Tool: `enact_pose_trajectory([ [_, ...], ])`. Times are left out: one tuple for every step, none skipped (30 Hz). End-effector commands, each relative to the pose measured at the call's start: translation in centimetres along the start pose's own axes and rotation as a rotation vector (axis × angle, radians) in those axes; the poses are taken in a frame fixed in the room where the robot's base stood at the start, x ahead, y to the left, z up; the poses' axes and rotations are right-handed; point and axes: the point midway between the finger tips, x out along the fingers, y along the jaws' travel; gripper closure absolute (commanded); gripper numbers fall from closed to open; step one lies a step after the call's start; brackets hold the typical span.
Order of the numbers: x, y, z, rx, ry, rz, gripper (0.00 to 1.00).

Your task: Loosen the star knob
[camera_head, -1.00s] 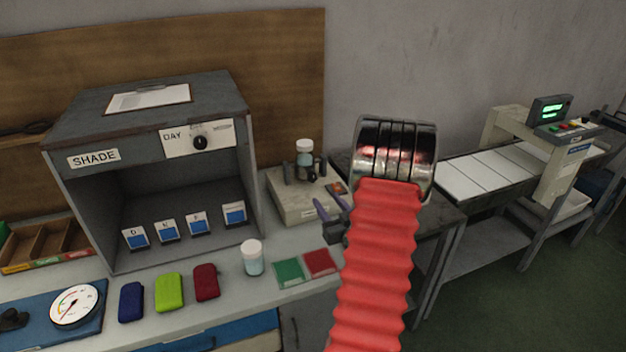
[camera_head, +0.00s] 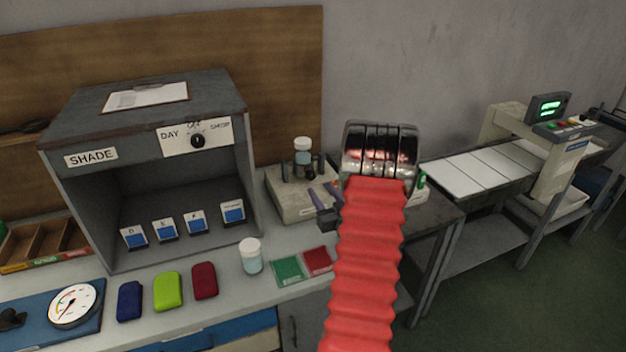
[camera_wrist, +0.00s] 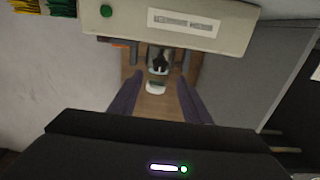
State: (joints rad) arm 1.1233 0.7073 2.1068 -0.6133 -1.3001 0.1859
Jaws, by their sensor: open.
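A dark knob (camera_head: 311,174), which looks like the star knob, sits on the front of a clamp that holds a white-capped jar (camera_head: 302,152) upright on a beige machine (camera_head: 290,207). In the wrist view the dark knob (camera_wrist: 158,64) and the white cap (camera_wrist: 156,87) lie between the finger lines; the machine's beige body (camera_wrist: 230,28) spans the top. My gripper (camera_head: 322,203) is open, its purple fingers in front of the machine, apart from the knob. It also shows in the wrist view (camera_wrist: 157,84) with nothing between the fingers. My red arm sleeve hides part of the bench.
A grey shade booth (camera_head: 75,215) stands to the left of the machine. A loose white-lidded jar (camera_head: 251,258), a green swatch (camera_head: 288,270) and a red swatch (camera_head: 318,260) lie on the bench in front. A conveyor table (camera_head: 465,175) stands at the right.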

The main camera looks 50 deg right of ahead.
Motion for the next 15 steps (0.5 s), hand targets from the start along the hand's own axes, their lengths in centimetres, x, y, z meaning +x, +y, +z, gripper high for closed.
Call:
enact_pose_trajectory([
  [0.8, -0.1, 0.0, 0.000, 0.001, -0.003, 0.56],
  [1.3, -0.1, 0.0, 0.000, 0.001, -0.002, 0.56],
  [1.9, -0.1, 0.1, 0.000, 0.000, -0.002, 0.56],
  [2.4, -0.1, 0.0, 0.000, 0.000, -0.002, 0.56],
  [2.9, -0.1, 0.0, -0.001, 0.002, -0.002, 0.56],
  [3.5, -0.1, 0.0, 0.000, 0.001, -0.002, 0.56],
  [3.9, -0.1, 0.0, -0.001, 0.001, -0.001, 0.56],
  [4.4, 0.0, 0.0, -0.001, 0.001, -0.001, 0.56],
  [5.0, 0.0, 0.0, -0.001, 0.001, -0.001, 0.56],
  [5.4, -0.1, 0.0, 0.000, 0.000, -0.001, 0.56],
  [5.9, -0.1, 0.0, 0.000, 0.000, -0.002, 0.56],
  [6.5, -0.1, 0.0, 0.000, 0.001, -0.002, 0.56],
  [6.8, 0.0, 0.0, 0.000, 0.001, -0.001, 0.56],
  [7.2, 0.0, 0.0, 0.000, 0.001, 0.000, 0.56],
  [7.5, 0.0, 0.1, 0.000, 0.000, 0.000, 0.56],
])
